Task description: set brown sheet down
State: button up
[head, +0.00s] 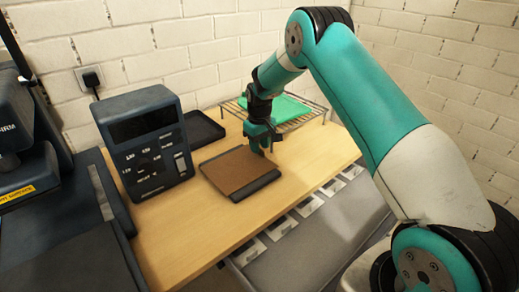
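The brown sheet (236,170) lies flat, or nearly so, over a dark flat holder (255,187) on the wooden table, with a dark bar along its front edge. My gripper (263,150) points down at the right back edge of the sheet. Its fingertips are small and dark here. I cannot tell whether they are apart or closed on the sheet's edge, nor whether they touch it.
A wire rack (305,112) with a green folded item (283,107) stands behind my gripper. The table (215,222) is clear in front.

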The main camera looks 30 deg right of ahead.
notch_tip(320, 180, up, 10)
jog(key=r+b, duration=0.1)
jog(key=s+a+r+n+y, duration=0.1)
jog(key=s+a+r+n, duration=0.1)
jog(key=s+a+r, duration=0.8)
jog(key=s+a+n+y, duration=0.1)
jog(key=s+a, duration=0.2)
jog(key=s, duration=0.6)
jog(key=s+a+n+y, duration=0.1)
jog(key=s+a, duration=0.3)
jog(key=s, duration=0.6)
jog(key=s+a+y, duration=0.1)
jog(key=s+a, duration=0.2)
jog(key=s, duration=0.6)
jog(key=shift+s+a+r+n, duration=0.25)
jog(key=shift+r+n, duration=0.1)
jog(key=shift+n, duration=0.05)
